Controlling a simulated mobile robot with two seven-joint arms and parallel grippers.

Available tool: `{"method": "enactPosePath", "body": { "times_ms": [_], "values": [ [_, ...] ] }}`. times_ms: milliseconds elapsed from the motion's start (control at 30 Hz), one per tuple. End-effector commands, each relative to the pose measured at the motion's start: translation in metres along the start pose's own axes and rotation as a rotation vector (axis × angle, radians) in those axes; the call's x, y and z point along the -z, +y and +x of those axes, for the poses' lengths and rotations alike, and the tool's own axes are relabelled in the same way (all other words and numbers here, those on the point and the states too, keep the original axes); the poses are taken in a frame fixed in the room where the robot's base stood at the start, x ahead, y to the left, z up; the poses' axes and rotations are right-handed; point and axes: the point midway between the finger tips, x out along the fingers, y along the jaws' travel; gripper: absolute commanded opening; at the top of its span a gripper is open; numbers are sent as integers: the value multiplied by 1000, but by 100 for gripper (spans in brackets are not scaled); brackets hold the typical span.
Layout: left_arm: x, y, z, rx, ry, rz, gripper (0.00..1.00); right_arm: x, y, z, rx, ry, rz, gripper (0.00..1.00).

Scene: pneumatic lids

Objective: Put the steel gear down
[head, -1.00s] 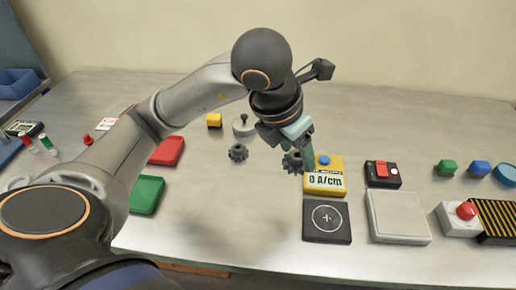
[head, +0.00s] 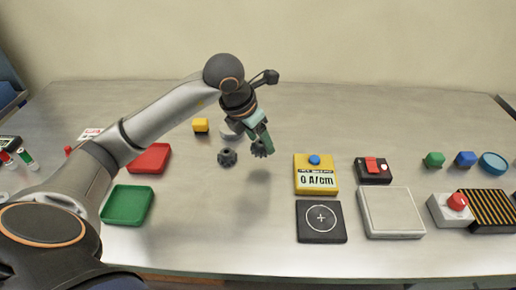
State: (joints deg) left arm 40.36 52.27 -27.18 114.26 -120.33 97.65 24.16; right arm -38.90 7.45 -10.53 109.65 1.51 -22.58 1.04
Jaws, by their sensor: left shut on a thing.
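The steel gear (head: 259,149) is a small dark toothed piece held at the fingertips of my left gripper (head: 262,138), which is shut on it. A second dark gear (head: 227,157) lies on the table just left of the held one. Part of the gear is hidden by the fingers. My right gripper is not in view.
A red tray (head: 149,158) and a green tray (head: 128,205) lie left. A grey lid-like disc (head: 229,133) sits behind the gripper.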

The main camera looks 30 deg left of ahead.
Motion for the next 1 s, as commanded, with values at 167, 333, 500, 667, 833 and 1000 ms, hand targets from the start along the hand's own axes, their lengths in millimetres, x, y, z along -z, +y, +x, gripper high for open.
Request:
{"method": "enactPosePath", "body": {
  "times_ms": [167, 333, 500, 667, 833, 1000],
  "values": [
    [0, 8, 12, 1, 0, -2, 0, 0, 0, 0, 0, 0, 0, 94],
    [9, 10, 34, 3, 1, 0, 0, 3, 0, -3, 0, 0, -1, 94],
    [11, 10, 43, 1, -3, 0, 0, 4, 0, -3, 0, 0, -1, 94],
    [11, 10, 43, 1, -4, 0, 0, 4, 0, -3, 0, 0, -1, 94],
    [13, 10, 48, 1, -4, 0, 0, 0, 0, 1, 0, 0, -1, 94],
    [13, 10, 46, 1, -1, 0, 84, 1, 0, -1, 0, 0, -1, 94]
  ]
}}
